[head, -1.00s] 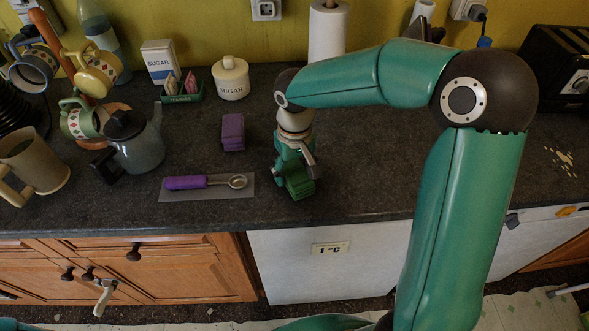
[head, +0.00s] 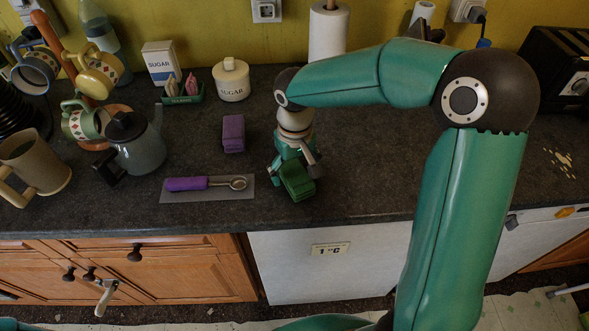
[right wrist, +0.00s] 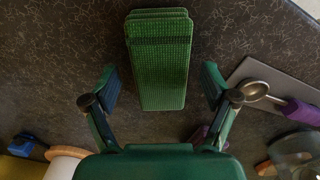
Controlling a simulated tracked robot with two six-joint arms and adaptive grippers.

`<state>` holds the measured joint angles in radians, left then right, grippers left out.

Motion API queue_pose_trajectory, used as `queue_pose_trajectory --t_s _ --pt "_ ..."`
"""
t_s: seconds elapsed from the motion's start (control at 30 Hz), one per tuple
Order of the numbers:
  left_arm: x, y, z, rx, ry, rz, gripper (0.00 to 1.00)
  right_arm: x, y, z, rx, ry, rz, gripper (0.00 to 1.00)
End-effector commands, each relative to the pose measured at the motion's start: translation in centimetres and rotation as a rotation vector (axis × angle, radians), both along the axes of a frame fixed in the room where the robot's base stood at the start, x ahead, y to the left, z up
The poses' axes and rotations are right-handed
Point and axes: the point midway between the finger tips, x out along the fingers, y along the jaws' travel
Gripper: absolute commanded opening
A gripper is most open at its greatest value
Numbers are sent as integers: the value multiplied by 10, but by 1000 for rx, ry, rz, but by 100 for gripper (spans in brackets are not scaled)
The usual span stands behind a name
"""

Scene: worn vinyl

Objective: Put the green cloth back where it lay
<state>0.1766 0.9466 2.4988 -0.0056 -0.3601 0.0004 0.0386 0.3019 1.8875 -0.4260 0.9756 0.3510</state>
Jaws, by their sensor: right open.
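The green cloth (head: 298,181), a folded block, lies on the dark counter near its front edge. In the right wrist view the cloth (right wrist: 160,62) shows its woven top and stacked folds. My right gripper (head: 294,168) is just above it, pointing down. In the right wrist view my right gripper (right wrist: 160,84) is open, with one finger on each side of the cloth's near end and a gap between each finger and the cloth. My left gripper is out of view.
A folded purple cloth (head: 233,133) lies to the left. A purple-handled scoop (head: 205,183) lies on a grey mat (head: 240,195). A teapot (head: 140,150), sugar jar (head: 231,80) and paper roll (head: 328,38) stand further off.

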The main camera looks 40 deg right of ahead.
Motion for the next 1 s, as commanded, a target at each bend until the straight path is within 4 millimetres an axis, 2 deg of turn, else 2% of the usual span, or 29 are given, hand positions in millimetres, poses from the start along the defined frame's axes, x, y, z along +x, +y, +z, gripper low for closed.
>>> queue_pose_trajectory --t_s 1.0 --pt "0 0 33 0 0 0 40 0 0 43 0 -1 1 86"
